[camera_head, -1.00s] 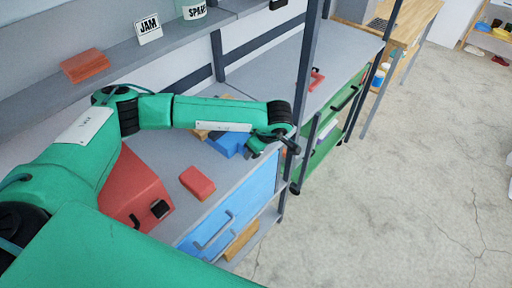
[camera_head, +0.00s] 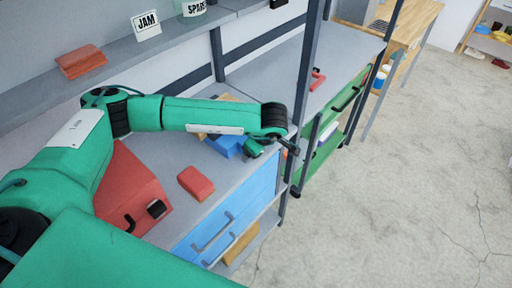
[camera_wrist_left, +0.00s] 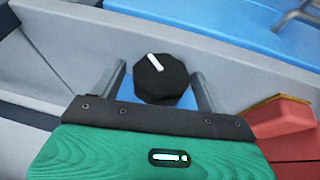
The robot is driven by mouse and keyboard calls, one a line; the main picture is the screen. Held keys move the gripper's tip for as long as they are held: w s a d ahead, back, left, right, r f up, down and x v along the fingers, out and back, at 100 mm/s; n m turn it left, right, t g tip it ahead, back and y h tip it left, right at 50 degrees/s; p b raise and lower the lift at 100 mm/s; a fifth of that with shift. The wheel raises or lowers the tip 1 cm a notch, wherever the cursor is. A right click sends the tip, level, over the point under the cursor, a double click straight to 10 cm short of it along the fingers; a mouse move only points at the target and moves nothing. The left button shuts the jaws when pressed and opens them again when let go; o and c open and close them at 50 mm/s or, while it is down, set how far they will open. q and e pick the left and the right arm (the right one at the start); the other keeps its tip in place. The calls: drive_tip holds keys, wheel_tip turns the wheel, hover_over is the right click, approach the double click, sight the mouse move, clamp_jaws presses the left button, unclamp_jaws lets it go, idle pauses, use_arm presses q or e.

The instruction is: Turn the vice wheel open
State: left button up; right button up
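The blue vice (camera_head: 226,144) sits on the grey workbench, partly hidden under my left forearm in the head view. In the left wrist view, a black faceted wheel (camera_wrist_left: 160,80) with a white mark lies between the two grey fingers, with blue vice body (camera_wrist_left: 185,100) beside it. My left gripper (camera_head: 284,146) is at the bench's right front edge. Its fingers stand apart, one on each side of the wheel, with a narrow gap showing on both sides. The wheel cannot be made out in the head view. My right gripper is not in view.
A red block (camera_head: 196,184) and a larger red box (camera_head: 134,190) lie on the bench. Blue drawers (camera_head: 232,215) with handles are below. A dark upright post (camera_head: 304,85) stands close to my left gripper. The floor at right is clear.

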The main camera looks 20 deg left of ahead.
use_arm(q)
drive_tip(key=shift+d+r, duration=0.1)
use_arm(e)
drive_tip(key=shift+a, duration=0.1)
use_arm(q)
drive_tip(key=b+v, duration=0.3)
drive_tip(key=v, duration=1)
drive_tip(key=shift+d+r, duration=0.15)
drive_tip(key=shift+r, duration=0.1)
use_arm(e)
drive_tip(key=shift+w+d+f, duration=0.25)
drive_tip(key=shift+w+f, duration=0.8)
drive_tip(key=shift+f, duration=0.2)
use_arm(q)
drive_tip(key=shift+s, duration=0.1)
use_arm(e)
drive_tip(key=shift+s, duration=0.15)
